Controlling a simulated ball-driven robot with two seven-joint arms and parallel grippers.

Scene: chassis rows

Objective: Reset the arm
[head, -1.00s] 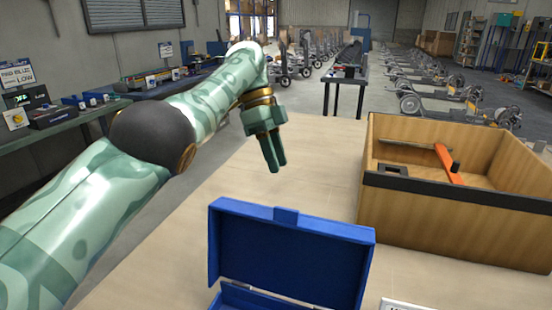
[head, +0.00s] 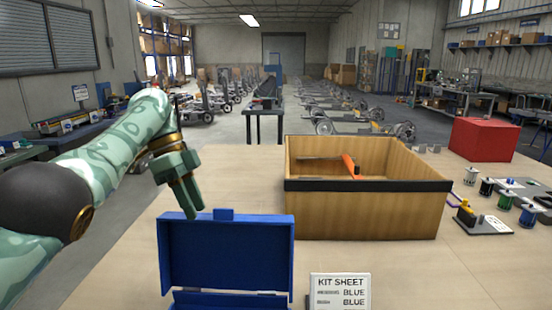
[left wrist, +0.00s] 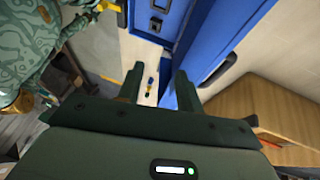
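My left gripper (head: 190,202) hangs fingers-down just behind the left part of the blue case's raised lid (head: 227,258). In the left wrist view its two fingers (left wrist: 158,88) stand apart with nothing held between them. The blue case also shows in the left wrist view (left wrist: 222,35).
A wooden crate (head: 365,212) with an orange-handled tool (head: 350,165) stands right of the case. A kit sheet (head: 340,291) stands in front. A red box (head: 482,139) and several small parts are at the right. The tabletop behind my gripper is clear.

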